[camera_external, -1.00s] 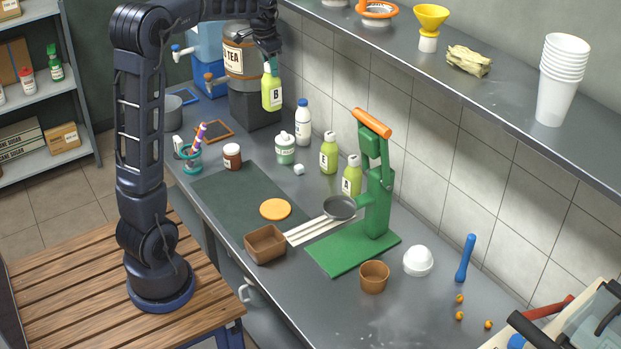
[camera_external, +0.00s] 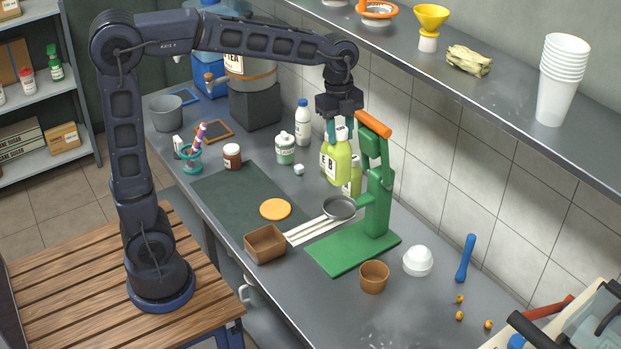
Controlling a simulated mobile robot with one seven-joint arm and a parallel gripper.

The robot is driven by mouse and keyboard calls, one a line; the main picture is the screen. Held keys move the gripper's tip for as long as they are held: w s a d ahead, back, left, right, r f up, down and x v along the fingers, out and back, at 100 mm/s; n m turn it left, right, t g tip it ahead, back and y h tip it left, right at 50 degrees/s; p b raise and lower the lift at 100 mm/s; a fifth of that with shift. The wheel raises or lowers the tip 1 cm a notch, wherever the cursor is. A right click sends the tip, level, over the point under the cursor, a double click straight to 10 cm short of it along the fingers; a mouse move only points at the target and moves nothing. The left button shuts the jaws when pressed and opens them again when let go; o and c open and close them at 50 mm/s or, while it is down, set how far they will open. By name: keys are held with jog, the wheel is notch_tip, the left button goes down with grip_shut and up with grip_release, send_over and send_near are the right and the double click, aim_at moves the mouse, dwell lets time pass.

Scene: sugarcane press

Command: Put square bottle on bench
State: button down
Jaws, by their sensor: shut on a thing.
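My gripper (camera_external: 340,126) is shut on a yellow-green square bottle (camera_external: 341,165) labelled B. The bottle hangs upright and seems to be above the grey bench (camera_external: 430,305), left of the green press. Behind it stand two similar yellow-green bottles. One bottle (camera_external: 325,160) is at the left and mostly hidden by the held one; another bottle (camera_external: 353,182) is lower right, also partly hidden. The gap between the held bottle and these two cannot be judged.
The green press (camera_external: 375,215) with an orange handle stands close on the right. The wall shelf (camera_external: 480,110) is above right.

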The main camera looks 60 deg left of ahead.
jog(key=d+f+m+y, duration=0.1)
jog(key=d+f+m, duration=0.4)
jog(key=d, duration=0.9)
jog(key=d+f+m+g, duration=0.1)
jog(key=d+f+m, duration=0.2)
jog(key=d+m, duration=0.7)
jog(key=d+f+m+y, duration=0.1)
jog(key=d+f+m, duration=0.25)
jog(key=d, duration=1.35)
notch_tip(320, 180, down, 20)
jog(key=shift+s+a, duration=0.25)
jog(key=shift+a, duration=0.05)
jog(key=shift+f+n, duration=0.2)
jog(key=shift+n, duration=0.05)
jog(key=c, duration=1.1)
grip_release()
jog(key=shift+o, duration=0.7)
